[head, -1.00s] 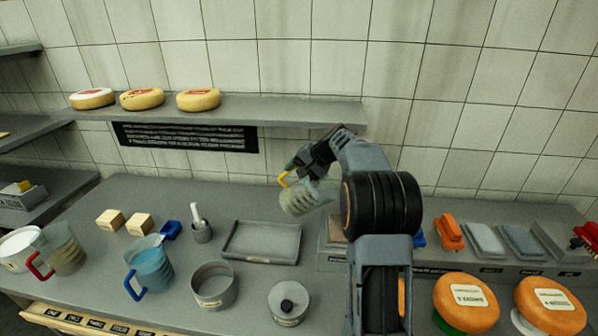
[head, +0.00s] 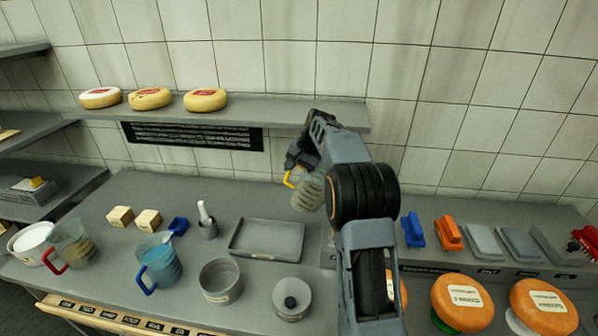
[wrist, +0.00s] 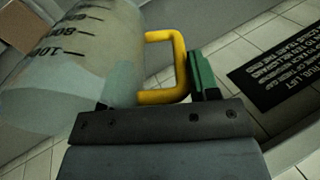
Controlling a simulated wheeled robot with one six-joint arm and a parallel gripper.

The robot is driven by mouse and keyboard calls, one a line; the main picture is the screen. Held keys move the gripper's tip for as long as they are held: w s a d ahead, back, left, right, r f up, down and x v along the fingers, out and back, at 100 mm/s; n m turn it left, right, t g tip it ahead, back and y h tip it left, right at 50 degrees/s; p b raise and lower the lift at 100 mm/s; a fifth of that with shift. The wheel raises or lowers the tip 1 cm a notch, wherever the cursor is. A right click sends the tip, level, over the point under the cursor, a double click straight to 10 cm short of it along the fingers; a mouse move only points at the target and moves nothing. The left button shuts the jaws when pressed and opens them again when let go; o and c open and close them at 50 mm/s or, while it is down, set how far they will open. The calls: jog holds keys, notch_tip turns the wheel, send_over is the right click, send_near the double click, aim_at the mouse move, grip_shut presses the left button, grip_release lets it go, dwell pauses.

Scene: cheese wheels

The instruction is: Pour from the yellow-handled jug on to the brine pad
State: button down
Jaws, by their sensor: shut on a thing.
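The clear jug (head: 308,193) with the yellow handle (head: 289,178) hangs in the air above the counter, near the middle of the head view. My gripper (head: 297,166) is shut on it at the handle side. In the wrist view the jug (wrist: 65,60) fills the left, with dark volume marks, and the yellow handle (wrist: 183,70) lies between my fingers. The jug is tilted in that view; its contents are hard to make out. I cannot tell which item is the brine pad. A brown block-like surface (wrist: 22,24) shows at the wrist view's top left.
A shallow grey tray (head: 236,246) lies left of the jug. Brushes and grey pads (head: 482,241) line the right side. A shelf (head: 300,115) runs behind.

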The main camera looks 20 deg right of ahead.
jog(key=shift+r, duration=0.15)
jog(key=shift+w+f+g+h, duration=0.1)
jog(key=shift+f+g+h, duration=0.85)
jog(key=shift+f, duration=0.2)
jog(key=shift+s+d+f+g+h, duration=0.1)
jog(key=shift+f+g+h, duration=0.25)
jog(key=shift+f, duration=0.15)
jog(key=shift+s+d+f+g+h, duration=0.1)
jog(key=shift+f+g+h, duration=0.15)
jog(key=shift+f, duration=0.25)
